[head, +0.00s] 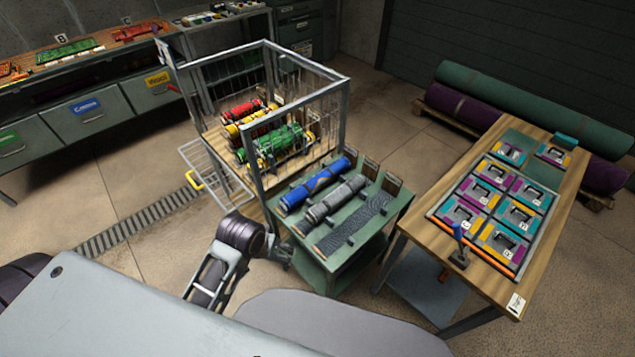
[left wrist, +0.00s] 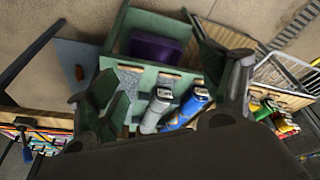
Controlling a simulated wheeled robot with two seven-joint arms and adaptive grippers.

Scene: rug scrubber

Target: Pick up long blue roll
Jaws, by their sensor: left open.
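The long blue roll (head: 318,184) lies on the left side of a green stand, beside a grey roll (head: 337,200) and a dark grey strip (head: 357,223). My left gripper (head: 278,252) is low at the stand's front left corner, partly hidden by my arm, apart from the blue roll. In the left wrist view, my left gripper (left wrist: 165,85) has its fingers spread wide and empty. The blue roll (left wrist: 188,108) and grey roll (left wrist: 157,110) show end-on between the fingers, the blue one nearer the right finger. My right gripper is not in view.
A wire cage (head: 347,105) with red, yellow and green rolls stands just behind the green stand (head: 325,250). A wooden table (head: 575,185) with a panelled tray is at the right. Large rolls (head: 550,95) lie behind it. Open floor (head: 110,190) lies left.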

